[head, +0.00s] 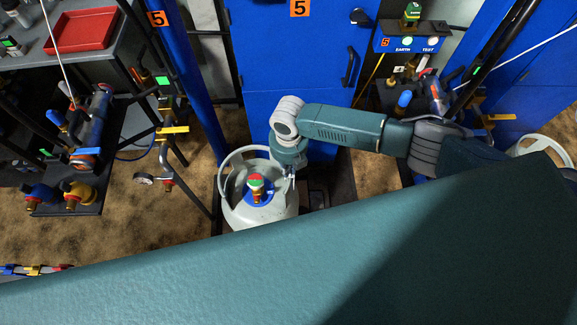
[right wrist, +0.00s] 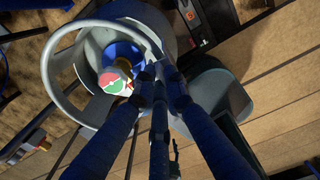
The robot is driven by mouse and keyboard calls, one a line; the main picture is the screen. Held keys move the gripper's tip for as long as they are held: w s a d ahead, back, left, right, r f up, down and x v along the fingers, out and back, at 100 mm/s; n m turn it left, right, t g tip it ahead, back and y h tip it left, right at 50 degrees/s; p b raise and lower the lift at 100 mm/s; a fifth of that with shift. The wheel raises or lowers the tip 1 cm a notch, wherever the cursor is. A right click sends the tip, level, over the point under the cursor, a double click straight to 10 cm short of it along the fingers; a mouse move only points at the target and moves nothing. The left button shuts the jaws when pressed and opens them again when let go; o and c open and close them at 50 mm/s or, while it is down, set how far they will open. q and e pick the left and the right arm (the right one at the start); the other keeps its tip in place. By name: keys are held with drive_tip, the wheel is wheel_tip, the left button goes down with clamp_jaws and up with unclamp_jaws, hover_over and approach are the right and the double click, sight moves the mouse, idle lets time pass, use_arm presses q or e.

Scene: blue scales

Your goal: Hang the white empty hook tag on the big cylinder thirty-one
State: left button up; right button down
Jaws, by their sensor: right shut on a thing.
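A big pale grey cylinder (head: 262,214) stands upright on the floor, with a round handle ring (head: 226,165) and a red and green valve top (head: 256,182) on a blue base. No number is readable on it. In the right wrist view, the cylinder's ring (right wrist: 47,75) and valve top (right wrist: 115,85) show beyond my fingers. My right gripper (head: 289,175) is at the right side of the ring. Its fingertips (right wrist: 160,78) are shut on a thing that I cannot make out. The white hook tag is not clearly visible. My left gripper is out of view.
A blue cabinet (head: 290,115) stands right behind the cylinder. A rack with valves (head: 92,130) is at left, and a red tray (head: 82,31) lies on a grey table. Another pale cylinder (head: 530,146) is at far right. My own teal link covers the bottom.

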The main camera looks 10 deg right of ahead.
drive_tip(key=shift+s+f+b, duration=0.15)
drive_tip(key=shift+f+b, duration=0.15)
drive_tip(key=shift+f, duration=0.2)
drive_tip(key=shift+s+f+b, duration=0.15)
drive_tip(key=shift+f+b, duration=0.15)
drive_tip(key=shift+f, duration=0.2)
drive_tip(key=shift+w+f, duration=0.3)
drive_tip(key=shift+f, duration=0.05)
drive_tip(key=shift+r, duration=0.15)
drive_tip(key=c, duration=1.7)
unclamp_jaws()
drive_tip(key=shift+c, duration=0.2)
drive_tip(key=shift+r, duration=0.1)
drive_tip(key=shift+r+p, duration=3.3)
drive_tip(key=shift+r, duration=0.45)
